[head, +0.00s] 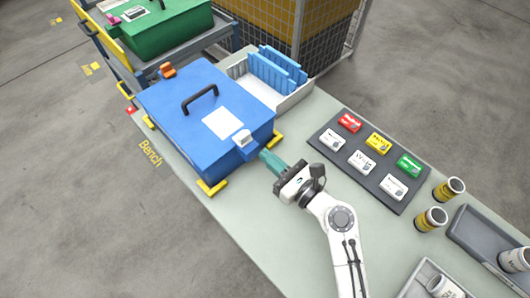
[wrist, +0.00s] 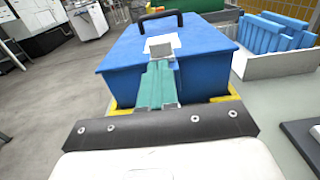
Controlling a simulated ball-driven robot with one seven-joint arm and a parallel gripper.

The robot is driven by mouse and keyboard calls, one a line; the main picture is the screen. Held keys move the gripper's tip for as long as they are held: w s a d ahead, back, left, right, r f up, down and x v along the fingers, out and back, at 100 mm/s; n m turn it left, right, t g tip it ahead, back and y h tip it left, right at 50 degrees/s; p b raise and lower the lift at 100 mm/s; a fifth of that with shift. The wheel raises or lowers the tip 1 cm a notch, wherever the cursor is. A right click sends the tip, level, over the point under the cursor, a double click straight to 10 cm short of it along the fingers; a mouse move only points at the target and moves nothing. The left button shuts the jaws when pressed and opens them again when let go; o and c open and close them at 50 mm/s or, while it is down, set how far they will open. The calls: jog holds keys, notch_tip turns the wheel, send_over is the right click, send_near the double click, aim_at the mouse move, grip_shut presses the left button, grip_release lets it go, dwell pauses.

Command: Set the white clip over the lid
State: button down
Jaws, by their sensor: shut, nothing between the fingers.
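The blue box (head: 180,135) stands on the bench with its blue lid (head: 170,97) on; the lid has a black handle (head: 199,98) and a white label (head: 222,124). The white clip (head: 242,138) is at the lid's near right edge, beside the label. I cannot tell if it is fully seated. My gripper (head: 264,155) has teal fingers, shut and empty, just off the box's wall below the clip.
An orange clip (head: 168,70) is at the lid's far edge. Yellow corner pieces (head: 212,188) sit around the box. A white bin (head: 295,96) with blue parts stands behind. A dark tray (head: 334,162) of small labelled packs and some cans (head: 431,219) are to the right.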

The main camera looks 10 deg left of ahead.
jog(key=b+v, duration=0.1)
jog(key=v, duration=0.7)
jog(key=shift+d+r, duration=0.1)
dwell(0.4)
